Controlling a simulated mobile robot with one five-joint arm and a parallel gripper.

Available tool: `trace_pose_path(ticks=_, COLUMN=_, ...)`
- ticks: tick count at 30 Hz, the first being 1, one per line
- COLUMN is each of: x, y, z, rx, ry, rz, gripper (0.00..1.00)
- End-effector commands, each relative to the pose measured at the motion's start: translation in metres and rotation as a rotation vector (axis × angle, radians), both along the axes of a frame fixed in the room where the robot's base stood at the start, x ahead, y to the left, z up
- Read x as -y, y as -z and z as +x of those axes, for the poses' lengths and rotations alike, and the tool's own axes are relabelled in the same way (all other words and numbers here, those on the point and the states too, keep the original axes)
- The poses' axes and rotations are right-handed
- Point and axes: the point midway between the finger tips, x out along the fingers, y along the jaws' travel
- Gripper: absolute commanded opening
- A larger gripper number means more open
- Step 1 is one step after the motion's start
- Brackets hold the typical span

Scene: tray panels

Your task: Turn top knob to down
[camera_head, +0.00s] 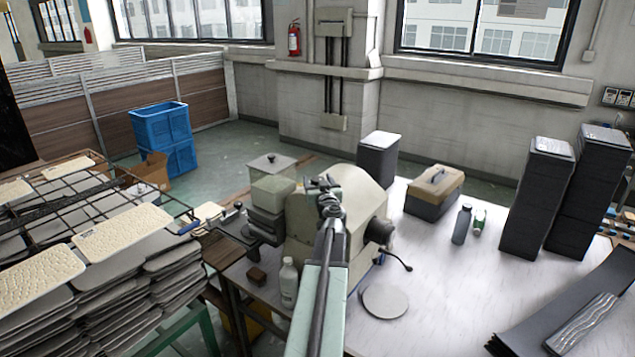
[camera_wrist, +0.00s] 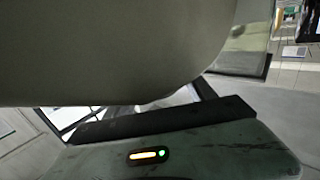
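A beige machine (camera_head: 300,225) stands on the table in the middle of the head view. My gripper (camera_head: 326,184) is at the top front of its rounded housing; I cannot tell whether it touches. Its fingers are small and dark here, so open or shut is unclear. A dark round fitting (camera_head: 380,231) with a crank handle sits on the machine's right side. A small dark knob (camera_head: 238,206) on a lever is at the left. I cannot tell which part is the top knob. In the wrist view, a smooth grey-beige surface (camera_wrist: 110,50) fills the upper part, very close.
A white bottle (camera_head: 288,284) and a round grey disc (camera_head: 385,301) are near the machine. Stacked trays (camera_head: 120,290) crowd the left. A toolbox (camera_head: 434,192), a grey bottle (camera_head: 461,225) and dark stacks (camera_head: 538,200) stand right. The table's middle right is clear.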

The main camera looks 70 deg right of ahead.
Motion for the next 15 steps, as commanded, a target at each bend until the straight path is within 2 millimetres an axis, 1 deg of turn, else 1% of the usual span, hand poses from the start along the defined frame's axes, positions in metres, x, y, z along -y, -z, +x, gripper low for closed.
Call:
trace_pose_path(ticks=5, x=-0.008, y=0.0, z=-0.005, rx=0.0, ry=0.001, rz=0.0, gripper=0.64)
trace_pose_path(ticks=8, x=-0.022, y=0.0, z=-0.013, rx=0.0, ry=0.001, rz=0.0, gripper=0.64)
trace_pose_path(ticks=12, x=-0.047, y=0.0, z=-0.028, rx=0.0, ry=0.002, rz=0.0, gripper=0.64)
trace_pose_path(ticks=15, x=-0.062, y=0.0, z=-0.036, rx=0.0, ry=0.0, rz=0.0, gripper=0.64)
